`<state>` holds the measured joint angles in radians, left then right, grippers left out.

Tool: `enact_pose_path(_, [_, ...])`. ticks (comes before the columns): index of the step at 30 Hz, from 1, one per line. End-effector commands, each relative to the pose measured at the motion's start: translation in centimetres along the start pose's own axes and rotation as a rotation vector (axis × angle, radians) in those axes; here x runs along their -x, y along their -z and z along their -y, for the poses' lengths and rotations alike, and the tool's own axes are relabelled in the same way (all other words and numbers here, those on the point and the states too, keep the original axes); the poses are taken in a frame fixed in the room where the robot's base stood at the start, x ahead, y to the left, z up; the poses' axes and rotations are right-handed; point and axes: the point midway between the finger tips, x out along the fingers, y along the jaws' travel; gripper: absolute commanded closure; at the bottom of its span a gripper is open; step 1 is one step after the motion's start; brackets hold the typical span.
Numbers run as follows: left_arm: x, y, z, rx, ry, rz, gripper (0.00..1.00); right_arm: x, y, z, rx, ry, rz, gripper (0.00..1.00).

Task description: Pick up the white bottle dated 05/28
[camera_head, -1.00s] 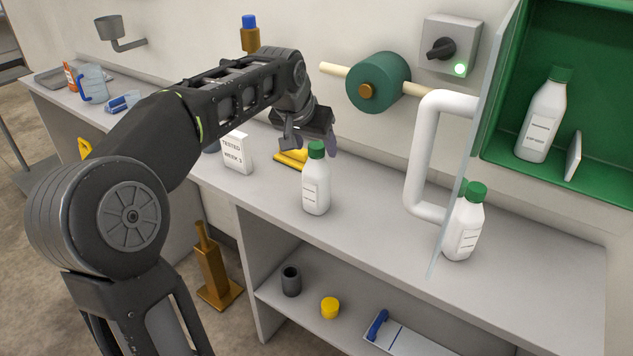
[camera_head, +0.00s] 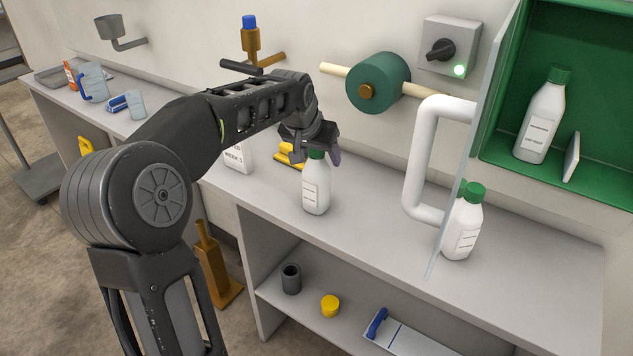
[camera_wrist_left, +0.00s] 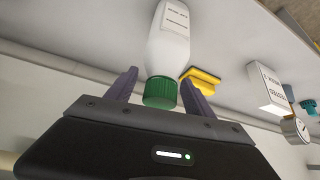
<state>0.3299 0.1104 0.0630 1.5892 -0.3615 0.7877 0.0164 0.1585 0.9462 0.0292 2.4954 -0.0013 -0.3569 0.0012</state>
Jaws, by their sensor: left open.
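A white bottle with a green cap (camera_head: 316,190) stands upright on the grey counter, below my left gripper (camera_head: 318,157). In the left wrist view the bottle (camera_wrist_left: 168,50) has its green cap between the two open fingers of the left gripper (camera_wrist_left: 160,85), with gaps at the sides. A second white green-capped bottle (camera_head: 464,228) stands on the counter at the right, partly by the glass door. A third (camera_head: 541,122) stands in the green cabinet. The dates on the labels are too small to read. My right gripper is out of view.
A green roll (camera_head: 378,82) is on the wall. The counter between the two bottles is clear.

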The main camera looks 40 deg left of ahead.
Motion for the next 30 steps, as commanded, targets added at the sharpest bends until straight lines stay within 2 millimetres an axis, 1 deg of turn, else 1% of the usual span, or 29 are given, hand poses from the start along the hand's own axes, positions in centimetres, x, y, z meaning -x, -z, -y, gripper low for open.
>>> enact_pose_path(4, [0.02,0.01,0.00,0.000,0.000,0.000,0.40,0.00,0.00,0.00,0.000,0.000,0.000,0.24])
enact_pose_path(26, [-0.05,-0.11,-0.02,0.000,-0.001,0.003,0.99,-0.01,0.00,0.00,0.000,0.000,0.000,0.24])
enact_pose_path(30, [-0.08,-0.15,-0.03,0.000,-0.001,0.004,1.00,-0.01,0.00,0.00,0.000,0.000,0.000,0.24])
